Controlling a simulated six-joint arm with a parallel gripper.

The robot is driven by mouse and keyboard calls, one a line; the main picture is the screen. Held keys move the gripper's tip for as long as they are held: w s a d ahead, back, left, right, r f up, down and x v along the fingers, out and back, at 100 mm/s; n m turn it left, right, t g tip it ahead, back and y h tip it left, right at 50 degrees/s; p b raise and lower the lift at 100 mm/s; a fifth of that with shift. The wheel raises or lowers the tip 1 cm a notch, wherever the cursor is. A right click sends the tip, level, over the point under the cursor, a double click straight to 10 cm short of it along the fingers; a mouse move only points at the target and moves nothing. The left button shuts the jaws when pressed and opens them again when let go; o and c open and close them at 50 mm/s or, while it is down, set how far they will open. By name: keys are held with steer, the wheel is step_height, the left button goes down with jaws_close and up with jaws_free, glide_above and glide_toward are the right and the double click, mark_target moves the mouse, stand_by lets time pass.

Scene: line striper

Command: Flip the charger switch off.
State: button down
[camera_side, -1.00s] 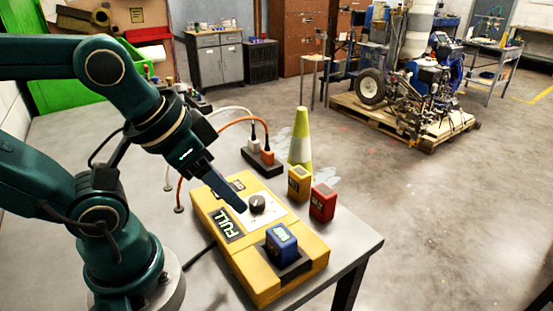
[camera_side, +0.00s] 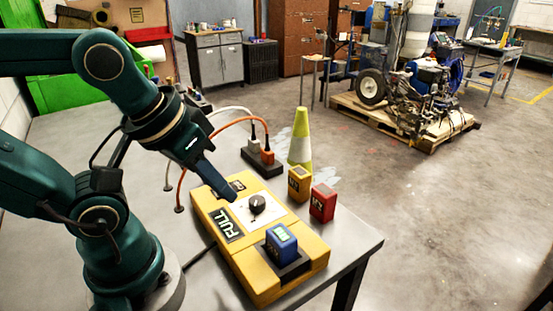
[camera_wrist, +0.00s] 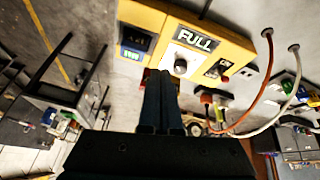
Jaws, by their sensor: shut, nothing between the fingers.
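The yellow charger (camera_side: 215,222) lies on the grey table, with a lit "FULL" panel (camera_side: 227,224) and a black knob (camera_side: 257,204) on a white plate. A small dark labelled panel (camera_side: 236,186) is at its far end; in the wrist view it shows a dark label (camera_wrist: 218,68), too small to read surely. A blue battery (camera_side: 282,244) sits in the dock at the near end. My gripper (camera_side: 232,198) is shut and empty, its tips over the charger just left of the knob. It also shows in the wrist view (camera_wrist: 158,73). Contact cannot be told.
A yellow battery (camera_side: 299,184) and a red battery (camera_side: 323,202) stand right of the charger. Behind are a power strip (camera_side: 262,161) with white and orange cords and a yellow-white cone (camera_side: 301,140). The table's right edge is close to the charger.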

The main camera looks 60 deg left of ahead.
steer(key=w+a+r+n+g+y, duration=0.1)
steer(key=a+n+g, duration=0.2)
steer(key=a+n, duration=0.5)
steer(key=w+a+n+g+y, duration=0.2)
steer(key=a+n, duration=0.7)
steer(key=n, duration=0.5)
steer(key=shift+r+g, duration=0.4)
steer(key=shift+g, duration=0.4)
steer(key=shift+s+f, duration=0.1)
steer(key=x, duration=0.3)
steer(key=w+d+x, duration=0.1)
steer(key=x, duration=0.5)
steer(key=shift+w+d+f, duration=0.15)
steer(key=shift+d+f, duration=0.15)
steer(key=shift+f, duration=0.05)
steer(key=shift+w+d+r, duration=0.1)
steer(key=shift+w+d, duration=0.4)
steer(key=shift+d, duration=0.2)
